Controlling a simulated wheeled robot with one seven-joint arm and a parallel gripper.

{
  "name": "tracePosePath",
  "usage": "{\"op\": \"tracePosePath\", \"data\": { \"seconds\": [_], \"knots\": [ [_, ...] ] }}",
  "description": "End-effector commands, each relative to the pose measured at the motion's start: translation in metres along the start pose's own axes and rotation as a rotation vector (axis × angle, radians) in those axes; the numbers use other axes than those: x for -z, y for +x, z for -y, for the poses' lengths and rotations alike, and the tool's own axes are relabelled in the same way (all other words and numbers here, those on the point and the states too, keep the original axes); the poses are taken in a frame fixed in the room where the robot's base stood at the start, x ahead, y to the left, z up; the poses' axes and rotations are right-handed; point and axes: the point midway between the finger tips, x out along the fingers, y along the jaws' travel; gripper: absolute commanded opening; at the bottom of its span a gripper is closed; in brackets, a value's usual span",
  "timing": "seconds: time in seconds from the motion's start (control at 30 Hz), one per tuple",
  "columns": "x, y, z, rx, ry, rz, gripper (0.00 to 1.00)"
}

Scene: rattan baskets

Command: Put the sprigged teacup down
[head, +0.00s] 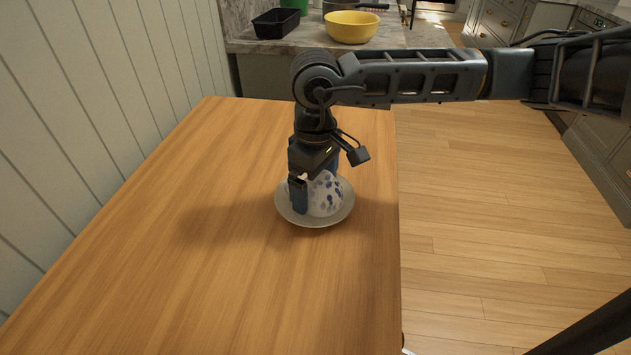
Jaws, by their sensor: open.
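The sprigged teacup (325,197), white with blue marks, sits on a pale saucer (313,222) on the wooden table. The cup's upper part is partly hidden by my gripper. My gripper (315,188) points down over the cup, with its fingers on either side of it. The near finger shows at the cup's left; the far finger is mostly hidden behind the cup. The gripper is open, and I cannot tell whether a finger touches the cup.
The wooden table (215,285) is bare around the saucer, with most free room to the left and front. Its right edge is close to the saucer. A counter at the back holds a yellow bowl (351,27) and a black tray (275,22). A panelled wall stands at left.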

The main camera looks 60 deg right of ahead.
Motion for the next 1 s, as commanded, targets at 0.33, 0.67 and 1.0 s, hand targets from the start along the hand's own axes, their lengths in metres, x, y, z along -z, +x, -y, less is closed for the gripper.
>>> {"op": "tracePosePath", "data": {
  "seconds": [0.33, 0.67, 1.0],
  "knots": [
    [0.001, -0.068, -0.001, -0.006, -0.002, -0.003, 1.0],
    [0.0, -0.115, 0.0, -0.002, -0.001, -0.001, 1.0],
    [0.0, -0.12, 0.0, 0.0, -0.001, 0.0, 1.0]
  ]
}}
